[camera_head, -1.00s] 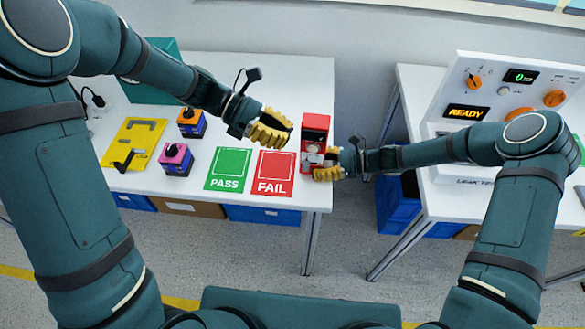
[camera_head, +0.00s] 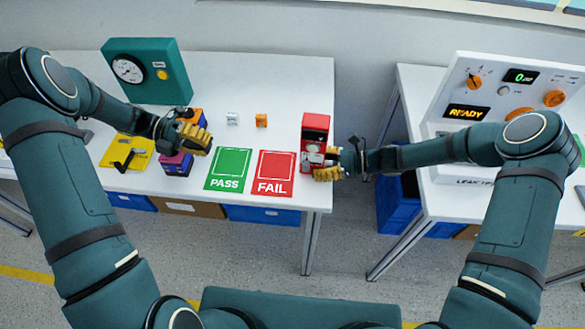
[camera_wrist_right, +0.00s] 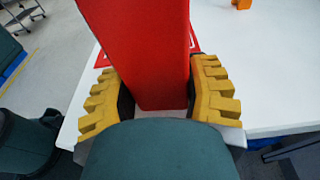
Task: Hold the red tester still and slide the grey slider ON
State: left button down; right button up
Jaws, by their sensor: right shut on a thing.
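The red tester (camera_head: 316,128) stands upright at the right end of the left table, beside the FAIL mat. My right gripper (camera_head: 328,168) is shut around its lower part; the right wrist view shows the red body (camera_wrist_right: 150,50) between the yellow fingers (camera_wrist_right: 160,92). Pale parts show low on the tester's front, partly behind the gripper; I cannot make out the grey slider or its position. My left gripper (camera_head: 198,133) is well left of the tester, over the switch boxes; its fingers are too small and angled to tell open from shut.
A green PASS mat (camera_head: 228,169) and red FAIL mat (camera_head: 273,173) lie left of the tester. Small white (camera_head: 232,118) and orange (camera_head: 261,120) blocks sit behind them. A magenta box (camera_head: 176,164), yellow plate (camera_head: 124,153) and teal gauge box (camera_head: 147,72) are further left.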

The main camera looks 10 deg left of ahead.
pick_arm(q)
jog(key=x, duration=2.1)
jog(key=shift+s+d+r, duration=0.1)
jog(key=shift+d+r, duration=0.15)
jog(key=shift+d, duration=0.8)
jog(key=shift+d, duration=0.1)
jog(key=shift+s+d, duration=0.15)
jog(key=shift+d, duration=1.5)
jog(key=a, duration=0.4)
jog(key=shift+a, duration=0.25)
jog(key=v, duration=1.9)
jog(key=shift+w+a+r, duration=0.25)
jog(key=shift+a, duration=0.05)
